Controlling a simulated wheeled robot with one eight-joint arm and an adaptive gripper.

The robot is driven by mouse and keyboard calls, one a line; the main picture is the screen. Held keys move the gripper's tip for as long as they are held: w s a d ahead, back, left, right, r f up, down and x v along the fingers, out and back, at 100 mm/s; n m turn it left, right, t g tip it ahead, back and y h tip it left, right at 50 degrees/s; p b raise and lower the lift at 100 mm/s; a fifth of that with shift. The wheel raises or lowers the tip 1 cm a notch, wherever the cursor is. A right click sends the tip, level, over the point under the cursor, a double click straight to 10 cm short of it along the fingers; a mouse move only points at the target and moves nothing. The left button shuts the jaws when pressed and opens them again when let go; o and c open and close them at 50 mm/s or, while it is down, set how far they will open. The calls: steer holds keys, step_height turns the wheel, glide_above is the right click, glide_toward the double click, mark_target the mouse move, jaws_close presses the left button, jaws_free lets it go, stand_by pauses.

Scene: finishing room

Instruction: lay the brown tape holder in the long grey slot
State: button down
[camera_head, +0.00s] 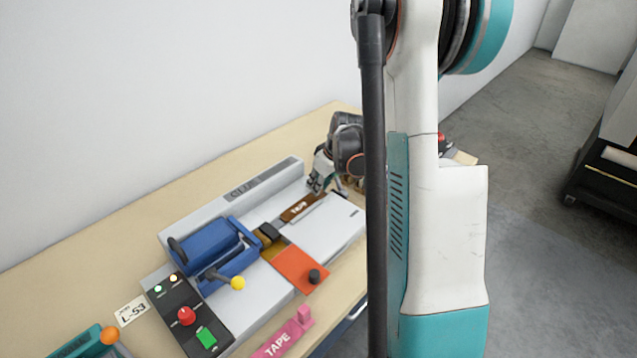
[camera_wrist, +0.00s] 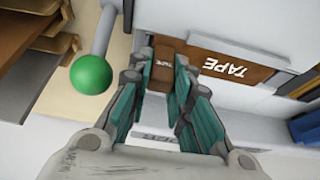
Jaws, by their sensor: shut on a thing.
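The brown tape holder (camera_head: 298,208), with white TAPE lettering, shows in the head view as a long plate on the pale grey machine (camera_head: 222,207). In the wrist view its lettered plate (camera_wrist: 238,62) extends right from a brown end block (camera_wrist: 163,68). My gripper (camera_head: 322,184) is at the holder's far right end. In the wrist view my gripper (camera_wrist: 163,75) has its fingers on either side of the end block, shut on it. The plate lies at or just over a long recess in the grey top. I cannot tell whether it is fully seated; the fingers and arm hide part.
A blue roller unit (camera_head: 215,250), an orange plate (camera_head: 295,268) with a dark knob and a control panel (camera_head: 190,318) are on the machine. A pink tape holder (camera_head: 280,340) is at the front. A green ball knob (camera_wrist: 91,74) stands close left of my fingers.

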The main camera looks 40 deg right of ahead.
steer(key=c, duration=1.7)
jaws_free()
steer(key=shift+p+v, duration=3.35)
steer(key=shift+v, duration=2.15)
